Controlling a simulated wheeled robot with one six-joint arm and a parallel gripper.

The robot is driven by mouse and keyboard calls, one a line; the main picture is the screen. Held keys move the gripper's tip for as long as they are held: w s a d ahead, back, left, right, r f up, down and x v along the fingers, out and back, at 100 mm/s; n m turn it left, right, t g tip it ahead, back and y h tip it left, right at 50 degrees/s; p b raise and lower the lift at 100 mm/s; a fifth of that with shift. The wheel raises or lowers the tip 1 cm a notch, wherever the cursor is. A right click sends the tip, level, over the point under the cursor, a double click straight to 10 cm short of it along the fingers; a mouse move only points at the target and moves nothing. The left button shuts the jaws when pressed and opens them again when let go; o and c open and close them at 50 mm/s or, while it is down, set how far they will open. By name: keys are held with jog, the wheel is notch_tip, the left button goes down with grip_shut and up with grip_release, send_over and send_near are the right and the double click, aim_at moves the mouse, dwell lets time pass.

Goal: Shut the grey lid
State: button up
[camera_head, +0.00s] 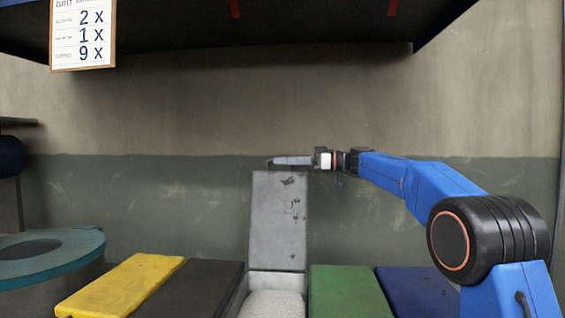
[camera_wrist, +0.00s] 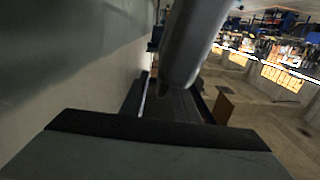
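The grey lid (camera_head: 278,225) stands open and upright behind its bin in the head view, its face scuffed with dark marks. The open bin (camera_head: 240,296) below it holds pale, grainy material. My gripper (camera_head: 272,162) is at the lid's top edge, pointing left along it; I cannot tell whether it touches the lid or is just behind or above it. In the wrist view a grey tapered finger (camera_wrist: 190,55) hangs from the top. Only one finger shape shows, so the opening between the fingers cannot be seen.
A yellow lid (camera_head: 122,286) and a black lid (camera_head: 190,290) lie flat left of the open bin. A green lid (camera_head: 346,292) and a blue lid (camera_head: 417,292) lie flat to its right. A teal round drum (camera_head: 85,250) stands far left. A wall is behind and a dark shelf (camera_head: 300,28) overhead.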

jog(key=shift+a, duration=0.4)
jog(key=shift+c, duration=0.3)
grip_shut()
jog(key=shift+s, duration=0.15)
